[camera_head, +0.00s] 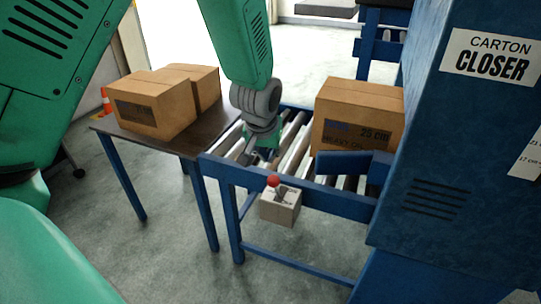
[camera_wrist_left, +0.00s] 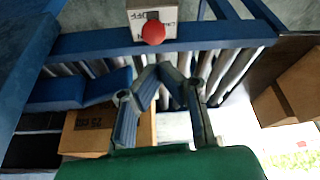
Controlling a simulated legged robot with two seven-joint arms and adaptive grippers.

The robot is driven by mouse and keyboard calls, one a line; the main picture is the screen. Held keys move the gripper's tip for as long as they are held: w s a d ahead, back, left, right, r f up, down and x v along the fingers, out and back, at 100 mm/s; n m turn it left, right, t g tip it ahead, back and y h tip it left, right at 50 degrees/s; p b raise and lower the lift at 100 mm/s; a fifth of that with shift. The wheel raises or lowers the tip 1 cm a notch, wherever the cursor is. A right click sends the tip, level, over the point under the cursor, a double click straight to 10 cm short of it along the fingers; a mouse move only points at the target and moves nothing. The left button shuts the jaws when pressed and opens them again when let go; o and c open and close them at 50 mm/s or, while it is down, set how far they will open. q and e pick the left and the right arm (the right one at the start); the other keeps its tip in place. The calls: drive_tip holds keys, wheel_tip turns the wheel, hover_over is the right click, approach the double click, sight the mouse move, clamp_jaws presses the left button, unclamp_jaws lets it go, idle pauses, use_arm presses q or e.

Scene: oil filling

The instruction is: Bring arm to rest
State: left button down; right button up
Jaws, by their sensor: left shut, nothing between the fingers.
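My left gripper (camera_head: 257,153) hangs from the green arm over the left end of the roller conveyor (camera_head: 222,170). It is shut and empty. In the left wrist view the two fingers of my left gripper (camera_wrist_left: 158,72) come together above the rollers. The red-knobbed lever (camera_head: 273,181) on its grey box (camera_head: 281,208) is at the conveyor's front rail, close below the gripper. The knob also shows in the wrist view (camera_wrist_left: 153,33), ahead of the fingertips and apart from them. My right gripper is not in view.
A carton (camera_head: 356,115) sits on the conveyor, right of the gripper. Two cartons (camera_head: 152,103) stand on the dark side table (camera_head: 187,143) to the left. The blue carton closer machine (camera_head: 450,140) blocks the right side. The floor in front is open.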

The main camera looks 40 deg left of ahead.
use_arm(q)
drive_tip(key=shift+a+f, duration=0.1)
drive_tip(key=shift+a, duration=0.2)
drive_tip(key=s+d+f+m+g, duration=0.2)
drive_tip(key=s+d+f, duration=0.1)
drive_tip(key=s+f, duration=1.05)
drive_tip(key=s+d+f+m, duration=0.1)
drive_tip(key=s+f, duration=0.4)
drive_tip(key=s, duration=0.2)
drive_tip(key=s+d+f+m+g+h+b, duration=0.1)
drive_tip(key=s+d+f+m, duration=0.1)
drive_tip(key=s+f, duration=0.3)
drive_tip(key=s, duration=0.3)
drive_tip(key=shift+s+d+h, duration=0.2)
drive_tip(key=shift+d+h, duration=0.05)
drive_tip(key=shift+h, duration=0.05)
